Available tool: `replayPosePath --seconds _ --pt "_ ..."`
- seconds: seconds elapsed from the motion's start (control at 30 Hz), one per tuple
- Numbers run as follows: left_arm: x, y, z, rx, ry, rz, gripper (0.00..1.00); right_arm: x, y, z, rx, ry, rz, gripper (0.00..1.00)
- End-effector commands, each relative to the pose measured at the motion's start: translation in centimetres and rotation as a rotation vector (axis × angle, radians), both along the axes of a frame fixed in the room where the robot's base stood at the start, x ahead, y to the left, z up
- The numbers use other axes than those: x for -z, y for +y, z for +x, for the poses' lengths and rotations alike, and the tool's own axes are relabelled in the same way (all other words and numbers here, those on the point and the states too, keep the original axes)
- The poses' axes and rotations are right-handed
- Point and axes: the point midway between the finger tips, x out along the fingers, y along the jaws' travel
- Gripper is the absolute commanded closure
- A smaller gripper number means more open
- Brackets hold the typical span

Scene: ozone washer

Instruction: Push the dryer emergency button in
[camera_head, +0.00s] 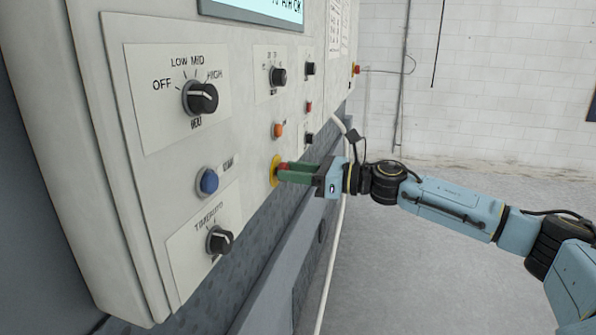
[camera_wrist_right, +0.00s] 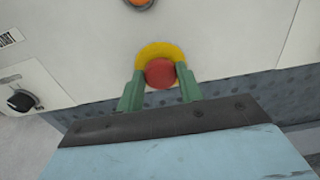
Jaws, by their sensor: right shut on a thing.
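The emergency button is a red round knob on a yellow ring, low on the pale control panel. In the head view the red knob (camera_head: 283,168) is partly hidden by my right gripper, and the yellow ring (camera_head: 274,171) shows behind it. In the right wrist view the red knob (camera_wrist_right: 160,73) sits between the green fingers, with the yellow ring (camera_wrist_right: 158,49) above it. My right gripper (camera_head: 286,173) is shut around the knob, with a finger on each side of it. It also shows in the right wrist view (camera_wrist_right: 160,76). My left gripper is not in view.
The panel (camera_head: 150,230) also carries a blue button (camera_head: 208,181), an orange button (camera_head: 278,130), a large dial (camera_head: 201,98) and a timer knob (camera_head: 219,240). Another red button (camera_head: 356,69) is on the far edge. The floor to the right is clear.

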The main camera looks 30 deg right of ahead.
Motion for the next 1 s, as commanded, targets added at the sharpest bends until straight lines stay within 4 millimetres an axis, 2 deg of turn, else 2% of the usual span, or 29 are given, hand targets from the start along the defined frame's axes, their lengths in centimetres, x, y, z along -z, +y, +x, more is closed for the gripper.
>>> replayPosePath --seconds 0.3,0.33,0.5,0.83,1.0 --pt "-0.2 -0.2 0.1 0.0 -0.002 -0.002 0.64 -0.2 0.4 0.4 0.0 -0.004 0.002 1.0" --pt "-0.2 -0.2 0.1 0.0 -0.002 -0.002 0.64 -0.2 0.4 0.4 0.0 -0.004 0.002 0.62" --pt "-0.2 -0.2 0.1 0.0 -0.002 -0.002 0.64 -0.1 0.4 0.4 0.0 -0.003 0.001 0.42" --pt "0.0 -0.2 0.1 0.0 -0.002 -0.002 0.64 0.0 0.1 0.2 0.001 -0.001 0.001 0.42" --pt "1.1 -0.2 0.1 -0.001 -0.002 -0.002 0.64 0.4 -1.0 -1.1 0.002 0.002 -0.001 0.42"
